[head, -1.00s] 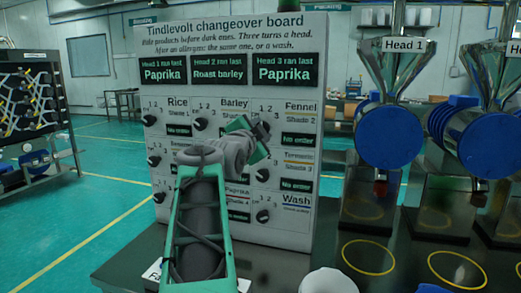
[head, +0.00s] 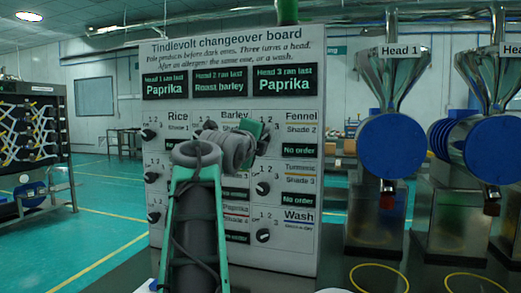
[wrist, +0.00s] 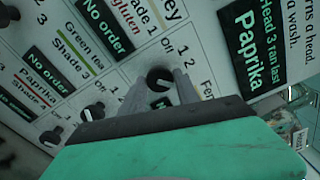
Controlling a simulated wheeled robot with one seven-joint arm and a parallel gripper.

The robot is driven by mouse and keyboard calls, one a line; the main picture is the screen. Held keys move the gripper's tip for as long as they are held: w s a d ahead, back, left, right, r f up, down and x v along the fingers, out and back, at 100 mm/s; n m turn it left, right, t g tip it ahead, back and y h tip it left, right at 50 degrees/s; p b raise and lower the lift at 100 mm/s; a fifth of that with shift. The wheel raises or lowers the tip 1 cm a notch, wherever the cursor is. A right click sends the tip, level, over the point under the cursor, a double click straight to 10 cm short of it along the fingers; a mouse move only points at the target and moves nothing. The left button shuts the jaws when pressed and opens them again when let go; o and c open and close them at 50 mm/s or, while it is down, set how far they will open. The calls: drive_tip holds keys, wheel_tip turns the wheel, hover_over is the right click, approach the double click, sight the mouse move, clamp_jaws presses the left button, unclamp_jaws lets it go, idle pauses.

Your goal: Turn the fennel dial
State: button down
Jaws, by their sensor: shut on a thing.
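The fennel dial (wrist: 158,79) is a round black knob with a pale mark. In the wrist view it sits between the two grey fingers of my gripper (wrist: 161,88), which is shut on it. Part of the label starting "Fe" shows beside it. In the head view my gripper (head: 264,137) is at the left of the Fennel panel (head: 300,117) and hides the dial. The Fennel display (head: 297,151) reads "No order". I cannot tell which number the dial points to.
The white changeover board (head: 233,56) carries several other dials, including the Turmeric dial (head: 263,188) below and the Wash dial (head: 263,235). Steel hoppers with blue drums, such as Head 1 (head: 391,145), stand to the right. A rack (head: 35,130) stands at the far left.

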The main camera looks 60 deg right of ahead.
drive_tip(key=shift+f+m+b, duration=0.1)
drive_tip(key=shift+m+b, duration=0.6)
drive_tip(key=shift+m, duration=0.5)
drive_tip(key=c, duration=0.9)
unclamp_jaws()
drive_tip(key=a, duration=0.5)
drive_tip(key=s+a, duration=0.1)
drive_tip(key=a, duration=0.1)
drive_tip(key=shift+s+a, duration=0.1)
drive_tip(key=shift+a, duration=0.25)
